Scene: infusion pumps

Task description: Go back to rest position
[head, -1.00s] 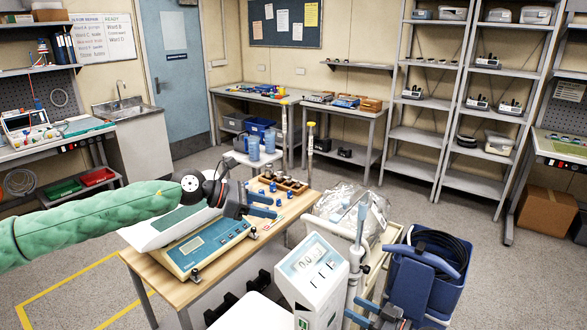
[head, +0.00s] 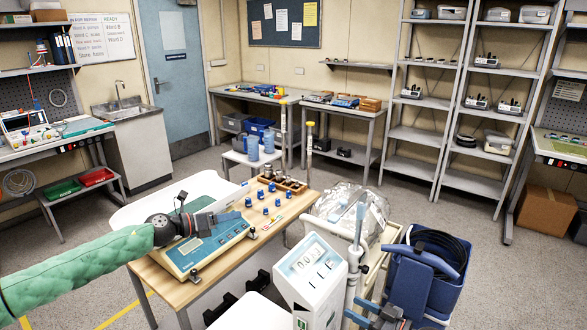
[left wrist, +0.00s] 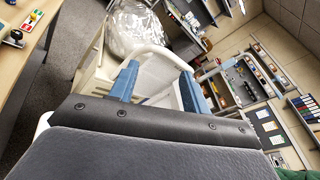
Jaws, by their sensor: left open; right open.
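My left gripper (head: 222,220) is open and empty. In the head view it is in front of the teal and cream scale (head: 205,250) on the wooden bench, hiding part of it. Its two blue fingers stand apart in the left wrist view (left wrist: 158,90), with nothing between them. My right gripper (head: 385,318) is at the bottom edge of the head view, partly cut off, near the foot of the metal pole (head: 354,270). It is open, and I see nothing held in it.
The wooden bench (head: 163,280) carries several blue-capped pieces (head: 264,203) and a wooden holder (head: 282,182). Open floor lies behind.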

